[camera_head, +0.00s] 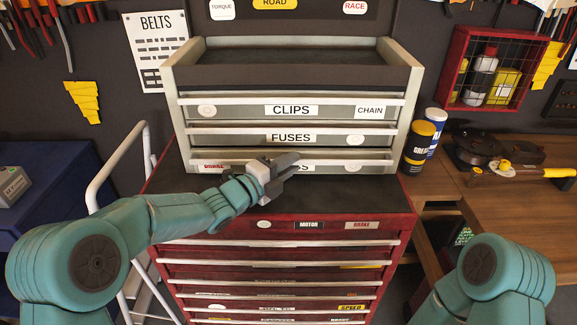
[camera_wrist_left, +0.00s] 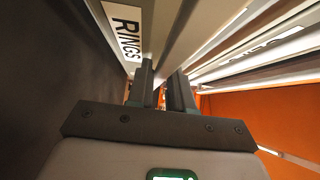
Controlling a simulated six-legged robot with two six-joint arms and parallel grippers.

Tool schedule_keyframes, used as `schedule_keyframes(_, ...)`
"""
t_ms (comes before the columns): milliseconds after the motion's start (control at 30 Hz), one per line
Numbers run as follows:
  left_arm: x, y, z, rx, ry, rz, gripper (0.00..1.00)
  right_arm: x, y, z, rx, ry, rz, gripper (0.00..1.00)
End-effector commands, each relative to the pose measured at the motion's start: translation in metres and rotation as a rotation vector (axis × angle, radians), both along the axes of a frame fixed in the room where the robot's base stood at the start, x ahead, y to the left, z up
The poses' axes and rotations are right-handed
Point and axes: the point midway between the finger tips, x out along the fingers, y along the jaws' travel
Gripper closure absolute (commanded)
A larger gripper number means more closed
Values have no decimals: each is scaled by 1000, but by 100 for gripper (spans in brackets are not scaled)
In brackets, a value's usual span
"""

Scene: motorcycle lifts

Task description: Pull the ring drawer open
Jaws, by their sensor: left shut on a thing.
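The ring drawer (camera_head: 340,168) is the lowest drawer of the grey top chest. In the head view my left gripper hides most of its label; in the left wrist view the RINGS label (camera_wrist_left: 127,32) reads clearly, turned sideways. A pale handle rail (camera_head: 378,162) runs along the drawer's front. My left gripper (camera_head: 288,166) is at this drawer, left of its middle. In the left wrist view its two fingers (camera_wrist_left: 166,88) are shut on the handle rail. I cannot tell whether the drawer stands out at all. My right gripper is out of view.
The CLIPS drawer (camera_head: 291,111) and FUSES drawer (camera_head: 291,138) are above. A red cabinet (camera_head: 280,251) supports the chest, its dark top (camera_head: 345,188) bare in front. Grease cans (camera_head: 422,142) stand to the right. A white rail (camera_head: 100,185) stands left.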

Motion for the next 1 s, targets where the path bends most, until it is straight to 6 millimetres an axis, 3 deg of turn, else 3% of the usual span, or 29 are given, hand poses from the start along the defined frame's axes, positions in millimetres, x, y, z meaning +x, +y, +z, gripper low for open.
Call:
schedule_keyframes(33,-9,0,-10,0,-1,-1,100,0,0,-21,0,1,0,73)
schedule_keyframes(200,-46,0,-12,-1,-5,0,100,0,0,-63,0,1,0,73)
schedule_keyframes(500,-109,0,-8,0,-4,-1,100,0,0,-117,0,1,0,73)
schedule_keyframes(733,-137,0,-4,-1,-1,0,100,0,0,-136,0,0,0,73)
schedule_keyframes(1000,-147,0,-2,1,2,1,100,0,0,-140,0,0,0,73)
